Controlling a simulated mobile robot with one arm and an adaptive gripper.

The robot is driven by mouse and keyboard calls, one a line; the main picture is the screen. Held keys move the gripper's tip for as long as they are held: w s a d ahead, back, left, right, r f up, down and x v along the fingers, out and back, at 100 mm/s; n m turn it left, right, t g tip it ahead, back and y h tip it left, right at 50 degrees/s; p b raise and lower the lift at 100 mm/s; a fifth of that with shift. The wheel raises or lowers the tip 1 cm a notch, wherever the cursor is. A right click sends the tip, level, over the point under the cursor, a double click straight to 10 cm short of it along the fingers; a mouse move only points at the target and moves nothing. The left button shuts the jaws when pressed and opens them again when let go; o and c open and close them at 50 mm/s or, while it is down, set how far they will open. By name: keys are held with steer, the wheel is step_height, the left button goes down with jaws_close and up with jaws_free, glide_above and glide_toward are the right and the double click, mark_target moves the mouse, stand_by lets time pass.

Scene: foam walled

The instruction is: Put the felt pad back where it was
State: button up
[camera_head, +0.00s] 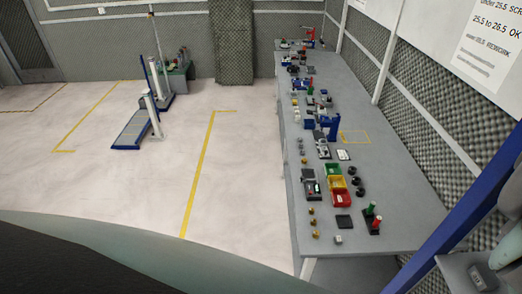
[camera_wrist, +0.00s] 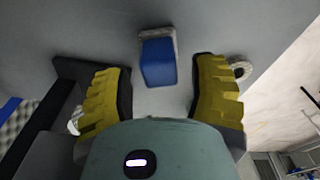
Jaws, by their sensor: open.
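In the wrist view, a blue block with a pale grey, rough-edged layer (camera_wrist: 157,60) lies on a grey surface, just ahead of my fingertips. It may be the felt pad, but I cannot tell for sure. My gripper (camera_wrist: 162,72) has two yellow ridged fingers, spread wide and empty, one on each side of the block's line. There is a gap between the block and each finger. My gripper does not show in the head view, and I cannot pick out the felt pad there.
A long grey bench (camera_head: 400,215) carries several small parts, with green, yellow and red bins (camera_head: 337,184) in the middle. A yellow outline (camera_head: 355,137) marks an empty patch. In the wrist view, a pale ring (camera_wrist: 241,69) is beside the right finger and a dark block (camera_wrist: 75,72) beside the left.

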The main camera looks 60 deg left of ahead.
steer(key=shift+a+r, duration=0.1)
steer(key=shift+r, duration=0.85)
steer(key=shift+w+r+b, duration=0.15)
steer(key=shift+r+b, duration=0.45)
steer(key=shift+b, duration=0.25)
steer(key=shift+r+b, duration=0.45)
steer(key=shift+r, duration=0.1)
step_height(320, 180, up, 7)
steer(key=shift+s+d+r, duration=0.2)
steer(key=shift+d, duration=0.15)
